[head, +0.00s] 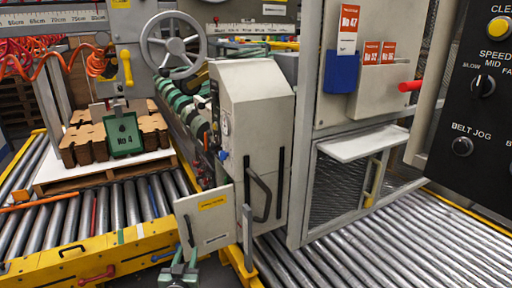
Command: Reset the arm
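My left gripper (184,256) is at the bottom edge, left of centre, with grey-green fingers pointing up. A gap shows between the two fingertips and nothing is seen between them. It stands in front of the lower part of a light grey panel (212,222) with a black handle and a yellow label; I cannot tell whether it touches the panel. My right gripper is not in view.
A grey machine cabinet (258,110) stands in the middle. Roller conveyors lie at left (115,208) and right (390,245). A black control panel (470,110) is at right.

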